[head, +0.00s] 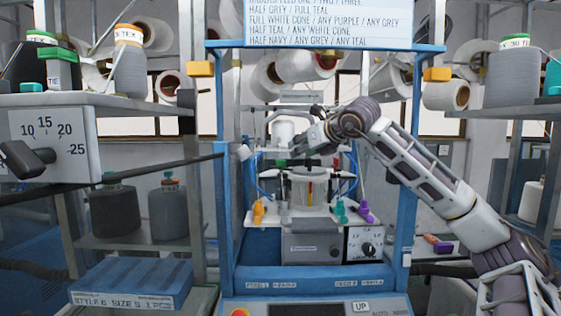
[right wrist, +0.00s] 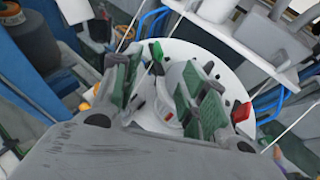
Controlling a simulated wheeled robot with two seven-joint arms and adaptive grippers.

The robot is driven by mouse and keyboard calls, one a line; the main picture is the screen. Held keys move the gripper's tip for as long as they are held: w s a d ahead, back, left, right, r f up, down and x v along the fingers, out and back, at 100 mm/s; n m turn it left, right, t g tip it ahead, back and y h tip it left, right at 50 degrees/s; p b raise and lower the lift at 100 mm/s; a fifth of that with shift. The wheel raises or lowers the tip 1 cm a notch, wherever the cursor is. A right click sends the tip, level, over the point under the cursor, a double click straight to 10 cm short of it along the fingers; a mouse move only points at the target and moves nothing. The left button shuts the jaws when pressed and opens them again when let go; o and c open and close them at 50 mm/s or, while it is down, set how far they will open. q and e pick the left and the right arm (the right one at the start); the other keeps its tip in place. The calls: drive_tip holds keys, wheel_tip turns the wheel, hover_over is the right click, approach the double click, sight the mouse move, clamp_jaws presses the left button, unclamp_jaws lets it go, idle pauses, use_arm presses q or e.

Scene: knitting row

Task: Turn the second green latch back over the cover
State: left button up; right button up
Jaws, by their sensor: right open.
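A white round cover (right wrist: 218,70) shows in the right wrist view, with a small pale cylinder (right wrist: 176,88) rising near its middle. A green latch (right wrist: 156,52) stands at the cover's upper left and a red latch (right wrist: 241,111) at its right. I cannot tell whether the green one lies over the cover's edge. My right gripper (right wrist: 165,95) is open, its green-padded fingers on either side of the pale cylinder; contact is unclear. In the head view my right gripper (head: 298,157) is above the knitting machine's clear cylinder (head: 307,187). My left gripper is not in view.
A blue frame (head: 222,200) encloses the machine, with posts on both sides. Orange (head: 258,211), green (head: 340,207) and purple (head: 364,209) pieces sit along the machine's lower plate. Thin yarns and blue tubes (right wrist: 273,104) run close to the cover. Yarn shelves (head: 110,103) flank the frame.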

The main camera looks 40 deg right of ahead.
sight(284, 168)
drive_tip(key=shift+w, duration=0.1)
drive_tip(key=p+x, duration=0.5)
drive_tip(key=x, duration=0.6)
drive_tip(key=shift+w+f, duration=0.15)
drive_tip(key=shift+w, duration=0.15)
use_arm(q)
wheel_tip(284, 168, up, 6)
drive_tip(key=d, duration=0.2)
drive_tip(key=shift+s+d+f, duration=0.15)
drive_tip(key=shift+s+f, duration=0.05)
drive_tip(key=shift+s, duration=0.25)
use_arm(e)
drive_tip(key=shift+x, duration=1.05)
drive_tip(key=shift+f, duration=0.1)
